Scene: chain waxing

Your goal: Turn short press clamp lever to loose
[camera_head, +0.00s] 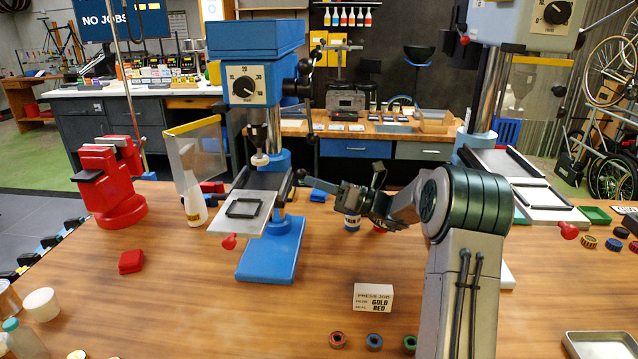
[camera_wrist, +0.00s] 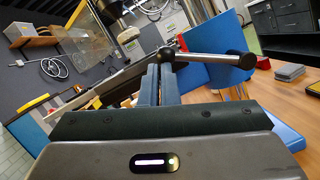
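The short blue drill press (camera_head: 255,85) stands left of centre in the head view, with a tilted pale work table (camera_head: 240,222) on its column. A dark ball (camera_head: 301,174) shows at the table's right side, towards my gripper. My gripper (camera_head: 340,188) is right of the press, pointing left at the table side. Its two fingers (camera_wrist: 160,72) are close together, with nothing clearly held. Whether the fingertips touch the lever cannot be told.
A white spray bottle (camera_head: 193,203) and a red vise (camera_head: 115,180) stand left of the press. A white sign card (camera_head: 373,298) and several coloured rings lie in front. The taller press (camera_head: 523,20) stands to the right. A small labelled can (camera_head: 352,221) is below my gripper.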

